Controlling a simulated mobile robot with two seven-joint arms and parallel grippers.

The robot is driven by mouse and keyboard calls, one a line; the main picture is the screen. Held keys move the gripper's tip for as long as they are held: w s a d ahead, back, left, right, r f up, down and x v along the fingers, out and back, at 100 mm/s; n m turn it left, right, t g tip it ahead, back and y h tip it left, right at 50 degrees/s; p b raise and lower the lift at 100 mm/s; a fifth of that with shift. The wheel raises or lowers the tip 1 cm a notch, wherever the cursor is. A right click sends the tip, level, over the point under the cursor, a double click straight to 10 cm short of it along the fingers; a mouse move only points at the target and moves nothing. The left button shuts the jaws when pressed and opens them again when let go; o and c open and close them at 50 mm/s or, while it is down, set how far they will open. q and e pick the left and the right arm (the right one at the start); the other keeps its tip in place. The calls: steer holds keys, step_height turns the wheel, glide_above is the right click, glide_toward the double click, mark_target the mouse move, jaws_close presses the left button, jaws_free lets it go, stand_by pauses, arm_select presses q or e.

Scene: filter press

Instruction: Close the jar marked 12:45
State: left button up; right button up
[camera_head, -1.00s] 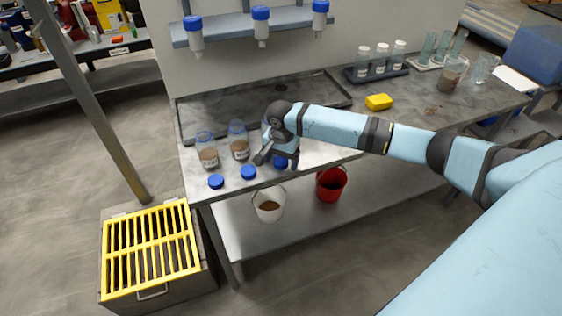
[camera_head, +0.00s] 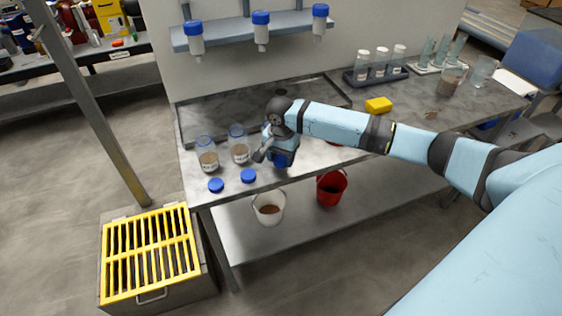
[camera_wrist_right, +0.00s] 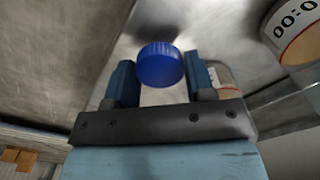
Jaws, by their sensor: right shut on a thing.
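My right gripper (camera_head: 281,164) is over the front of the bench. In the wrist view a blue lid (camera_wrist_right: 160,65) sits between its fingers, and the gripper is shut on it. Two open jars with brown contents stand to the left of the gripper: the left jar (camera_head: 207,156) and the middle jar (camera_head: 239,147). Their labels are too small to read in the head view. A third jar is mostly hidden behind my wrist. A jar label (camera_wrist_right: 299,20) in the wrist view shows only part of its digits, upside down. My left gripper is not in view.
Two blue lids, the left one (camera_head: 216,185) and the right one (camera_head: 248,176), lie in front of the jars near the bench edge. A yellow sponge (camera_head: 378,105) and a vial rack (camera_head: 376,76) are farther right. White and red buckets (camera_head: 331,187) stand on the lower shelf.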

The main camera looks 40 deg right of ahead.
mark_target(281, 159)
step_height(281, 159, up, 18)
steer(key=shift+f+p, duration=0.2)
steer(key=shift+p, duration=0.2)
